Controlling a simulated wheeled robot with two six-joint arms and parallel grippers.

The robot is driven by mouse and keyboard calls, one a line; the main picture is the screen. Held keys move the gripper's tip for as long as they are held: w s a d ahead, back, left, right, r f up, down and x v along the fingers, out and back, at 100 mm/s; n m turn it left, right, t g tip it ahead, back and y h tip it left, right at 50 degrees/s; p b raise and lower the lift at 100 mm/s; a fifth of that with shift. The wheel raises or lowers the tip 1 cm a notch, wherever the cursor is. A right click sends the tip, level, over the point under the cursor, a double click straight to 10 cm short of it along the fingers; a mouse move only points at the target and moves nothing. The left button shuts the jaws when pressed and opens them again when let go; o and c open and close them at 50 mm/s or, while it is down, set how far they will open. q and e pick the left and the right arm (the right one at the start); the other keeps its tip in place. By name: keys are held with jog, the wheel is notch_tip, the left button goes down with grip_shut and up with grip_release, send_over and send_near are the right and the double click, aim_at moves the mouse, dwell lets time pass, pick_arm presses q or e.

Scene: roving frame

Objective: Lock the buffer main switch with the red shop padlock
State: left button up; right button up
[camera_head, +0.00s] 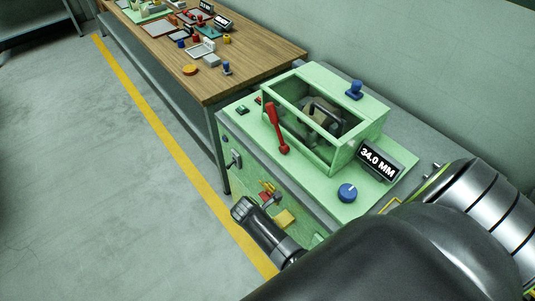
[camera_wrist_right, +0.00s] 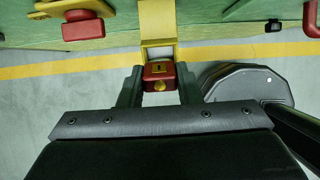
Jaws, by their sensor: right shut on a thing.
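My right gripper (camera_wrist_right: 159,88) is shut on the red padlock (camera_wrist_right: 157,72), a small red body with a brass-coloured keyhole face between the two fingers. A yellow plate (camera_wrist_right: 157,22) projects from the green panel directly above the padlock. I cannot tell whether the shackle passes through it. In the head view, the buffer's green front carries a yellow-and-red fitting (camera_head: 266,196) and a yellow plate (camera_head: 284,218). I cannot tell for sure which fitting is the main switch. My dark arm covers the lower right there and the right fingers are hidden. My left gripper is not in view.
The green buffer top holds a clear-sided box (camera_head: 318,115), a red lever (camera_head: 276,128), a blue knob (camera_head: 347,192) and a "34.0 MM" display (camera_head: 380,160). A wooden bench (camera_head: 245,68) with several small items stands beyond. The floor left of the yellow line is clear.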

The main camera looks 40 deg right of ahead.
jog(key=shift+p, duration=1.1)
dwell(1.3)
jog(key=shift+b+x, duration=0.95)
jog(key=shift+x, duration=0.45)
jog(key=o, duration=1.1)
